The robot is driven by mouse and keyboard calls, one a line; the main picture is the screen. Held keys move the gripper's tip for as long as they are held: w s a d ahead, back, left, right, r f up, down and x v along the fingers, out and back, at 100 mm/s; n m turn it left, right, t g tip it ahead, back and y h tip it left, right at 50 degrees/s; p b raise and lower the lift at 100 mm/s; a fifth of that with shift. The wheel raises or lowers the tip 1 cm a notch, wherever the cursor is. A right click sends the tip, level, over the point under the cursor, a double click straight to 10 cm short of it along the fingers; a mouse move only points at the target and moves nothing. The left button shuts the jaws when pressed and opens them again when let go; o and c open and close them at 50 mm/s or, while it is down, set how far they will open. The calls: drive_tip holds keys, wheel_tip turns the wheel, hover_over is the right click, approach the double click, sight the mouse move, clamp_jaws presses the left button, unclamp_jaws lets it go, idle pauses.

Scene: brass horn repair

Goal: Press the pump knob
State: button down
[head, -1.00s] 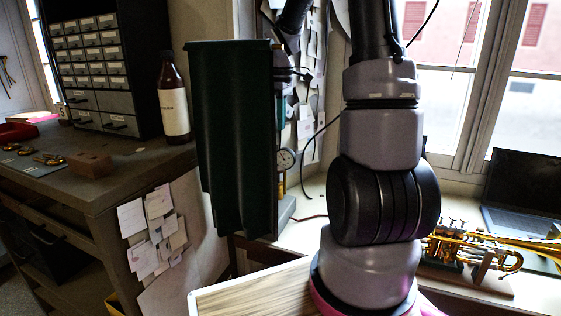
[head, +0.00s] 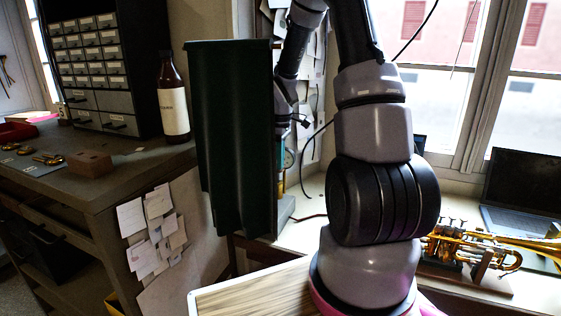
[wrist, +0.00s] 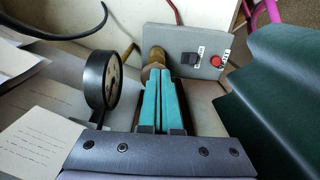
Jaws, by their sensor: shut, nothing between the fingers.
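In the wrist view a grey panel (wrist: 185,44) carries a round red knob (wrist: 215,61) at its right and a black switch (wrist: 188,58) to the left of it. Both have small white labels that I cannot read clearly. My gripper (wrist: 160,72) has its teal fingers shut together and empty, pointing toward the panel. The tips are left of the switch and the red knob, apart from the knob. A brass-coloured part (wrist: 156,57) shows just past the tips; I cannot tell whether they touch it. In the head view the panel and knob are hidden.
A round black-rimmed gauge (wrist: 103,79) stands close left of the fingers. A dark green sheet (head: 235,130) hangs in front of the device in the head view and lies right of the fingers in the wrist view (wrist: 275,100). A brass horn (head: 480,245) and a laptop (head: 515,190) are at right.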

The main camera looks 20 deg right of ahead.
drive_tip(key=shift+s+f, duration=0.1)
drive_tip(key=shift+f, duration=1.7)
